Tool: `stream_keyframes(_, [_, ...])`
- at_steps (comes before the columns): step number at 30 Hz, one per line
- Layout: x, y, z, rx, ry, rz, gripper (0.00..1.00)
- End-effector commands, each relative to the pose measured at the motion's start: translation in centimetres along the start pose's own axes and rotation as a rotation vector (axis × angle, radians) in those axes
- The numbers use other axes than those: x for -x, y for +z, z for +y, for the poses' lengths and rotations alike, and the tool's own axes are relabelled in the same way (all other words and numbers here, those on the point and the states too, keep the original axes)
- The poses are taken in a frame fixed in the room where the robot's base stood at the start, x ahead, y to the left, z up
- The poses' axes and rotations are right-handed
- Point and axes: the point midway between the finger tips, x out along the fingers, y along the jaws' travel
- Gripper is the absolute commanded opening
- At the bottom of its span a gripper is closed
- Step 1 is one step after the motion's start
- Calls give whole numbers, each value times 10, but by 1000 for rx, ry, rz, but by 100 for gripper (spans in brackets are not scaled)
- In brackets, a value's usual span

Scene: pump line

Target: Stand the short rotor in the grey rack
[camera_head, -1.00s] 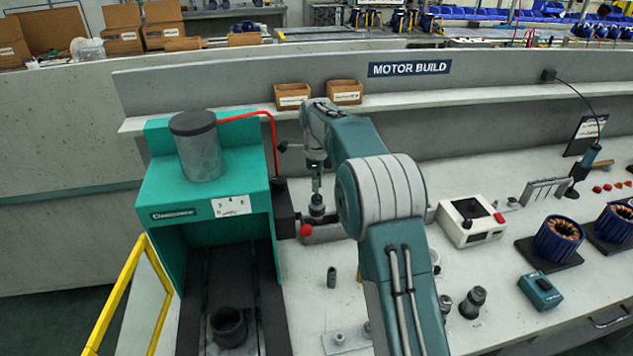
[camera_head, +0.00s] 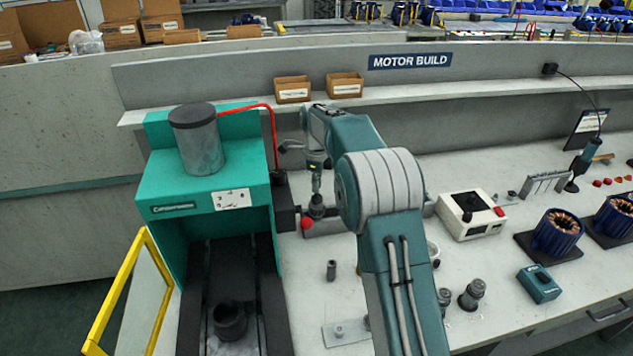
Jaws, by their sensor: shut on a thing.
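My gripper (camera_head: 316,184) hangs from the arm at the centre, in front of the shelf wall. It is small in view, shut on a thin upright shaft. A dark, round-bodied piece (camera_head: 317,206) sits directly below in line with it, probably the rotor; I cannot tell whether it touches the grey block (camera_head: 326,229) with the red knob beneath. A grey slotted rack (camera_head: 545,183) stands at the right of the bench, far from my gripper. I cannot tell if this is the task's rack. Two dark-and-grey turned parts (camera_head: 472,294) (camera_head: 444,301) stand right of my arm.
A green press-like machine (camera_head: 160,190) with a yellow side frame (camera_head: 117,285) stands left. A white control box (camera_head: 470,216), wound stators (camera_head: 558,234) and a teal box (camera_head: 539,288) stand right. A small cylinder (camera_head: 331,270) and a flat plate (camera_head: 346,333) are near my arm.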

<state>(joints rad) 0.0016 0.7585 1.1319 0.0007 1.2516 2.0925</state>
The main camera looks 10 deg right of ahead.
Motion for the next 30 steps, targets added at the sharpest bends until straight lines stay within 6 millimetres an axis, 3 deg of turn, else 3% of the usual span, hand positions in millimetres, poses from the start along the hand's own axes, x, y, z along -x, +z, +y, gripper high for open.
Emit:
stream_keyframes(11, [-6, 0, 0, 0, -1, -1, 0])
stream_keyframes(12, [-6, 0, 0, 0, -1, -1, 25])
stream_keyframes(14, [-6, 0, 0, 0, -1, -1, 52])
stream_keyframes(15, [-6, 0, 0, 0, -1, -1, 56])
stream_keyframes(23, [-6, 0, 0, 0, 0, 0, 56])
stream_keyframes(24, [-8, 0, 0, 0, 2, 1, 70])
stream_keyframes(25, [-8, 0, 0, 0, 2, 1, 73])
stream_keyframes(30, [-7, 0, 0, 0, 2, 1, 73])
